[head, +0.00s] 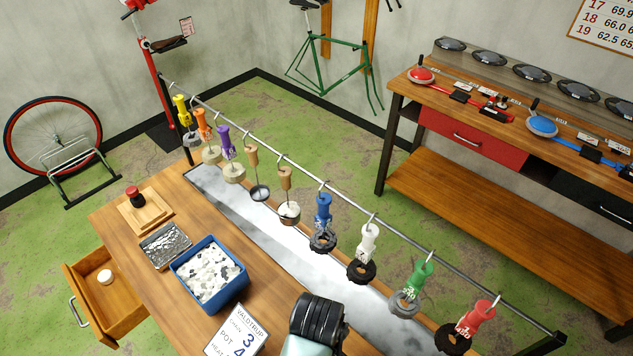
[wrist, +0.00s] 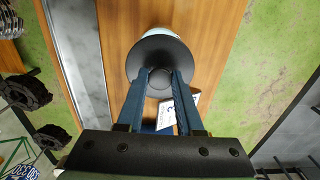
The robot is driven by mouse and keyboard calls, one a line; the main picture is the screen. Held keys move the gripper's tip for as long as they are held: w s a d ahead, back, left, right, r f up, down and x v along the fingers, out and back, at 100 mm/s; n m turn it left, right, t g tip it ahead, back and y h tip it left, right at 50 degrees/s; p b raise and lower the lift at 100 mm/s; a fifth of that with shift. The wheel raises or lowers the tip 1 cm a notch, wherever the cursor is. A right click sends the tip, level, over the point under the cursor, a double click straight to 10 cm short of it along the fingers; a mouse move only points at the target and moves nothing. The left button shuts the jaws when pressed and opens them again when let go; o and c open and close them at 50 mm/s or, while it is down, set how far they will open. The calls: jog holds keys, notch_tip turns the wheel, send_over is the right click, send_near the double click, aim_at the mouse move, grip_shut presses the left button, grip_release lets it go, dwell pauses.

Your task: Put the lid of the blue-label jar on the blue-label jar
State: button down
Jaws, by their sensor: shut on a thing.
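In the wrist view my gripper (wrist: 160,74) is shut on the knob of a dark round lid (wrist: 160,49), with one blue finger on each side. A pale blue rounded thing (wrist: 166,32) shows past the lid's upper edge. The lid hides most of it, and I cannot tell whether the two touch. No blue label can be read there. A small dark jar with a red top (head: 133,192) stands on a wooden tray in the head view. I cannot pick out a blue-label jar in the head view.
A blue bin (head: 222,301) of white and grey bits, a metal tray (head: 166,246) and a printed sign (head: 236,332) are on the bench. An open drawer (head: 124,310) holds a white disc.

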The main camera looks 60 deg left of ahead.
jog(key=shift+f, duration=1.5)
jog(key=shift+f+b, duration=0.8)
jog(key=shift+f, duration=0.6)
jog(key=shift+c, duration=2.4)
grip_release()
